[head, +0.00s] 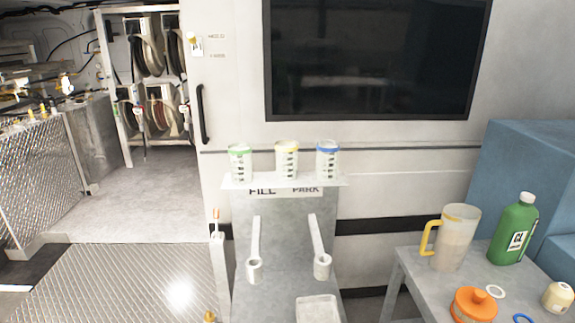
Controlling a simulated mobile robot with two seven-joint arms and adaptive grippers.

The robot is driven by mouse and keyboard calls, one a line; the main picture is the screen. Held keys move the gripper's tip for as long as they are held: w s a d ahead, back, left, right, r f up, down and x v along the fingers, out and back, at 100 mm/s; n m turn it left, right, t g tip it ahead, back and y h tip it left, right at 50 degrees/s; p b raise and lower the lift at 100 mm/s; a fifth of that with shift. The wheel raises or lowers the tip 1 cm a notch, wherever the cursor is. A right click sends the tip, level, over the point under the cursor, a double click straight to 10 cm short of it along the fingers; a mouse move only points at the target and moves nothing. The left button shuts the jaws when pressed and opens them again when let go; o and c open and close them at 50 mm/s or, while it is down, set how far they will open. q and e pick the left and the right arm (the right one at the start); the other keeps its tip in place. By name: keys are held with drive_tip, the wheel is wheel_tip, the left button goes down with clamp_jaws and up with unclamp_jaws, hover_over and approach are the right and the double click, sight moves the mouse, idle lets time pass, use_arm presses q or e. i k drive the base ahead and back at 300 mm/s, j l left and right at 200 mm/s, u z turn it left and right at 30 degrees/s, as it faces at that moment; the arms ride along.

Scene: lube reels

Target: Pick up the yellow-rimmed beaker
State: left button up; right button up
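The yellow-rimmed beaker (286,161) is a clear cup with dark markings. It stands upright on a narrow light shelf (270,184) in the head view, in the middle of a row of three. A green-rimmed beaker (240,163) stands to its left and a blue-rimmed beaker (327,161) to its right, close beside it. The words FILL and PARK show on the shelf's front. Neither of my grippers is in view.
Two pale bars with ring ends (254,262) (322,264) stand out below the shelf. A grey table (412,282) at right holds a yellow-handled jug (455,238), a green bottle (514,232) and an orange lidded pot (474,304). A black screen (375,55) hangs above the beakers.

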sight(286, 151)
drive_tip(key=z, duration=0.45)
drive_tip(key=j+z, duration=0.2)
drive_tip(key=z, duration=0.3)
drive_tip(key=i+j+z, duration=0.1)
drive_tip(key=z, duration=0.35)
drive_tip(key=j+z, duration=0.3)
drive_tip(key=z, duration=0.2)
drive_tip(key=j+z, duration=0.2)
drive_tip(key=z, duration=0.3)
drive_tip(key=k, duration=0.05)
